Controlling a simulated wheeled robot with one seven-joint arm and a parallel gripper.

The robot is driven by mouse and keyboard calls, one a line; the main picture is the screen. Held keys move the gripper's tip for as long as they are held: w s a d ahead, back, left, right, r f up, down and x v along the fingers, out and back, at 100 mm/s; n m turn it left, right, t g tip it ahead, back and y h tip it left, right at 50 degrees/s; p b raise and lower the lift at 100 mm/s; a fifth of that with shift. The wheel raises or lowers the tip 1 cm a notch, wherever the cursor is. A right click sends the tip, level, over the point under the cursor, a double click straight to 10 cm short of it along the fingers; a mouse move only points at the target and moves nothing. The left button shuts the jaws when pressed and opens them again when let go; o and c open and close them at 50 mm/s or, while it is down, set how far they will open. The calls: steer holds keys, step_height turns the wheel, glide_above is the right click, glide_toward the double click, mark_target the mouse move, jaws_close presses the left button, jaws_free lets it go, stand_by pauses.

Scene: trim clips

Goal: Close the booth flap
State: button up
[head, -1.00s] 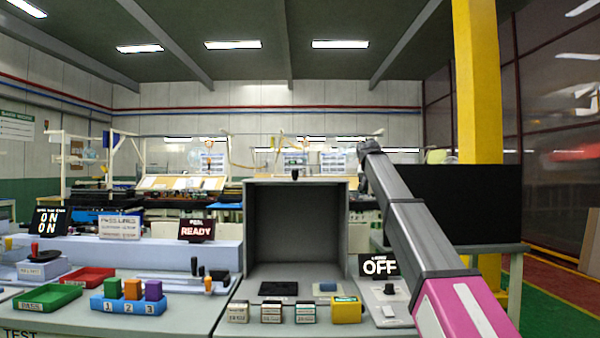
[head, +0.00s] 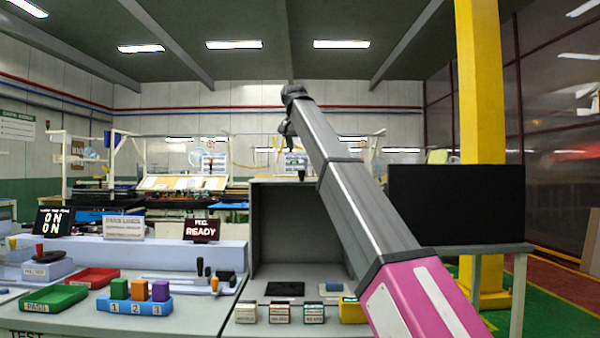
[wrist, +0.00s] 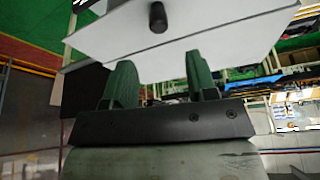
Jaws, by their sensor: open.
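The booth (head: 256,225) is a grey box on the bench in the head view, its front open and its dark inside showing. Its flap (head: 270,181) appears to lie raised along the top, seen nearly edge-on, with a small black knob (head: 301,175) on it. In the wrist view a pale panel (wrist: 215,30), seemingly this flap, carries the black knob (wrist: 157,17). My gripper (head: 287,132) is above the booth top, near the knob. In the wrist view its green fingers (wrist: 160,65) are open and spread, with the knob beyond them and not held.
Inside the booth lie a black pad (head: 284,289) and a blue block (head: 333,287). Small labelled boxes (head: 281,312) and a yellow box (head: 352,310) stand in front. A dark screen (head: 455,204) is at right. My arm crosses the booth's right side.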

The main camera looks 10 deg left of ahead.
mark_target(302, 175)
steer(key=x, duration=0.9)
steer(key=shift+w+f, duration=0.1)
steer(key=shift+f, duration=0.05)
jaws_close()
